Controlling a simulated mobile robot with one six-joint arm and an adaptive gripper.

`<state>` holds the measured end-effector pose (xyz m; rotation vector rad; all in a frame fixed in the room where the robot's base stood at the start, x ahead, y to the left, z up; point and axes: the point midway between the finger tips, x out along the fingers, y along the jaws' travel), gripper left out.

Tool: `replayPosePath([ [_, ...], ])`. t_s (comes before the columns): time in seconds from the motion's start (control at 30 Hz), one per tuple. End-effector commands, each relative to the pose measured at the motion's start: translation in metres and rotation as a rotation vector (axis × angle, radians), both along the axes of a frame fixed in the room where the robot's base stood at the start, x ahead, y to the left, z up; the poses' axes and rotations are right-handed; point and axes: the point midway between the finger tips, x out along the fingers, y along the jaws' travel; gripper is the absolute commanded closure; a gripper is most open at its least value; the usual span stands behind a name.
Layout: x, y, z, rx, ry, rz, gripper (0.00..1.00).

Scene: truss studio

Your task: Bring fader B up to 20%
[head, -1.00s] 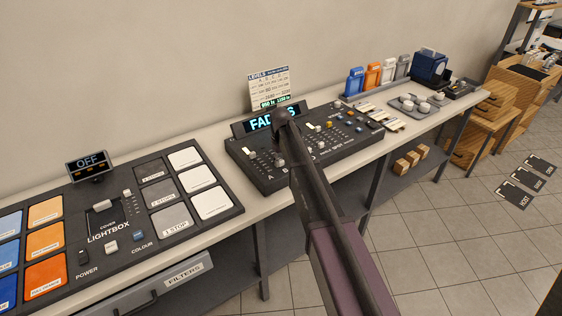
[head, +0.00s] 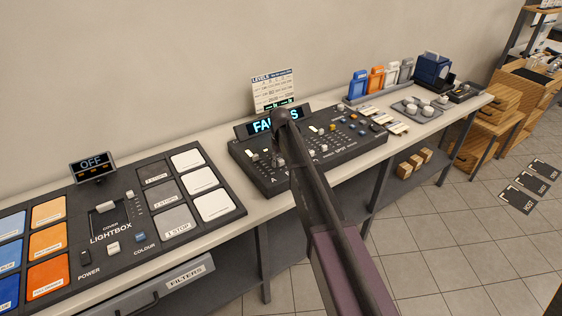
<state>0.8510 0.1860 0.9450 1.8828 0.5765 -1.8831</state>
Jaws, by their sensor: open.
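The fader console (head: 262,181) is a dark desk with small knobs, buttons and sliders, standing on the long bench. Its lit display (head: 262,126) reads "FADERS", partly covered by my arm. A pale fader cap (head: 253,156) shows at the console's left part. Which slider is fader B cannot be made out, and its setting is too small to read. My arm reaches over the console's middle and covers several sliders. My gripper cannot be made out beyond the arm's end joint. A levels card (head: 273,90) with small print stands behind the display.
A lightbox panel (head: 124,222) with coloured tiles and an "OFF" display (head: 93,165) lies at left. Right of the console are small flat pieces (head: 384,121), a tray with cups (head: 418,108) and coloured holders (head: 377,79).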

Motion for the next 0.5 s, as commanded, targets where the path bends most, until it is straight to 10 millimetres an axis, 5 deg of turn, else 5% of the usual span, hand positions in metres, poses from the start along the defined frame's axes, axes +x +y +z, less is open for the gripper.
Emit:
replayPosePath([
  [0.5, -0.018, -0.012, 0.006, 0.0, 0.0, 0.0, 0.31],
])
